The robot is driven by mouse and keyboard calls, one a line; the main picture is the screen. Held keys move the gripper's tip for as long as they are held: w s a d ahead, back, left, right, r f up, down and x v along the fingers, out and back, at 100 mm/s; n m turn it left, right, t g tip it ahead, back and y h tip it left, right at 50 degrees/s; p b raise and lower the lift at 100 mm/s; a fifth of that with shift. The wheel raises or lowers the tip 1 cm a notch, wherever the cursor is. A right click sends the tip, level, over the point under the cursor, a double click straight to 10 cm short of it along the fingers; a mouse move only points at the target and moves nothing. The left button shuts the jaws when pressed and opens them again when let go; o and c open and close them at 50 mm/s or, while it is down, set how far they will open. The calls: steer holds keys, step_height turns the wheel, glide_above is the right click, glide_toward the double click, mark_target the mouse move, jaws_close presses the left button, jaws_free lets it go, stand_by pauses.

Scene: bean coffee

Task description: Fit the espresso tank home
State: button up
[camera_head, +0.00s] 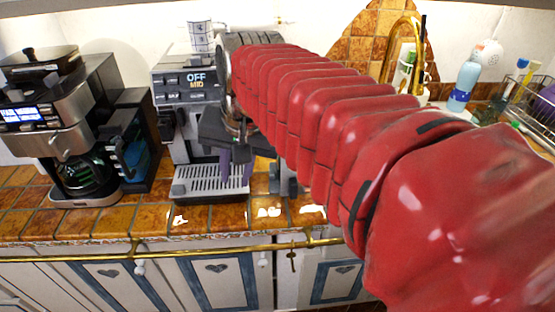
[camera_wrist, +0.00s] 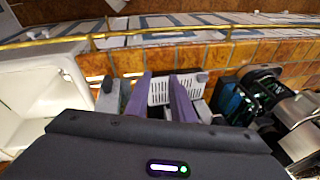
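The espresso machine (camera_head: 186,85), grey with an "OFF MID" display, stands mid-counter in the head view. Its slotted drip tray (camera_head: 211,182) also shows in the wrist view (camera_wrist: 160,90). My gripper (camera_head: 233,172) points down above the right part of the tray. In the wrist view its two purple fingers (camera_wrist: 161,80) stand apart with nothing between them. I cannot clearly identify the espresso tank; my red arm covers much of the machine's right side. A dark box with a translucent blue part (camera_head: 141,160) stands between the two machines.
A coffee maker (camera_head: 68,130) with a glass jug stands at the left. A brass tap (camera_head: 400,45), a blue bottle (camera_head: 464,82) and a dish rack (camera_head: 535,108) are at the right. A brass rail (camera_head: 170,250) runs along the counter front. Bare tiles (camera_head: 120,222) lie before the machines.

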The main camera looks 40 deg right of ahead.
steer(key=w+d+r+m, duration=0.1)
steer(key=d+r+m, duration=0.1)
steer(key=d+m, duration=0.3)
steer(key=w+d+r+m+g+y, duration=0.1)
steer(key=d+m, duration=0.4)
steer(key=d, duration=0.4)
steer(key=w+d+r+m+g+y, duration=0.1)
steer(key=d+r+m, duration=0.1)
steer(key=d+m, duration=0.3)
steer(key=shift+w+d+r, duration=0.15)
steer(key=shift+d, duration=0.55)
steer(key=shift+w+d+r, duration=0.1)
steer(key=shift+d+r, duration=0.05)
steer(key=shift+d, duration=0.5)
steer(key=shift+a+f, duration=0.1)
steer(key=shift+f, duration=0.15)
steer(key=shift+x, duration=3.75)
steer(key=shift+a, duration=0.15)
steer(key=shift+c, duration=0.4)
jaws_close()
